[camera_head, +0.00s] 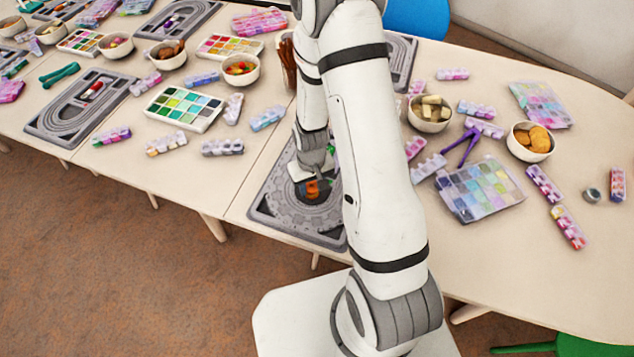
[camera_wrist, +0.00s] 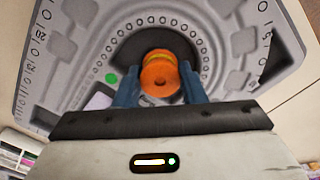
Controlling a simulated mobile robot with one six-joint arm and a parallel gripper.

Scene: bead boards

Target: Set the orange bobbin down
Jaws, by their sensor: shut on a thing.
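In the head view the bobbin (camera_head: 312,188) shows below my gripper (camera_head: 313,178), over the grey bead board (camera_head: 265,208). In the wrist view a dark round area of the board lies behind the bobbin. I cannot tell whether the bobbin touches the board. My arm hides the board's right part.
A green bead (camera_wrist: 112,78) lies on the board left of the bobbin. Right of my arm are a bowl of tan pieces (camera_head: 430,113), purple tweezers (camera_head: 459,147) and a bead box (camera_head: 480,190). Another bead board (camera_head: 60,122) is at left. The table's front left is mostly clear.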

